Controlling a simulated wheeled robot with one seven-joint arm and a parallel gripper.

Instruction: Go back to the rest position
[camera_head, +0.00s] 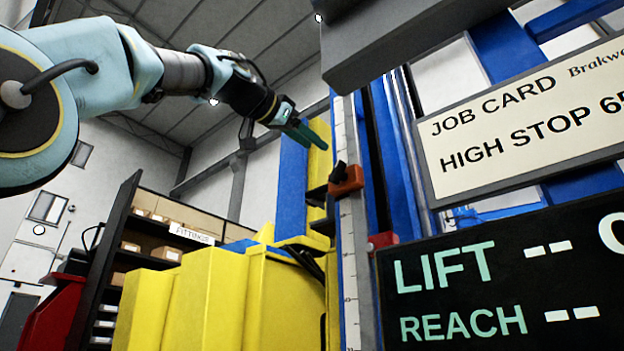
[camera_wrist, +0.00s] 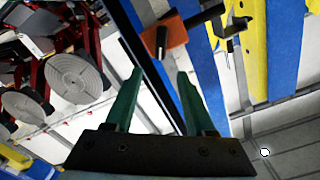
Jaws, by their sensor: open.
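My gripper (camera_head: 310,135) is at the end of my raised arm, which reaches in from the upper left in the head view. Its green fingers point right toward a vertical scale rail (camera_head: 351,230). An orange slider with a black knob (camera_head: 346,180) sits on that rail, a little below and right of the fingertips. In the wrist view my gripper (camera_wrist: 157,82) shows two green fingers spread apart with nothing between them. The orange slider (camera_wrist: 165,37) is ahead of the fingertips there and looks apart from them.
A red block (camera_head: 382,241) sits lower by the rail. A job card (camera_head: 530,120) and a dark LIFT/REACH display (camera_head: 505,275) fill the right. Yellow panels (camera_head: 205,300) stand below my arm. A shelf with boxes (camera_head: 150,240) is behind. Round grey discs (camera_wrist: 75,78) show in the wrist view.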

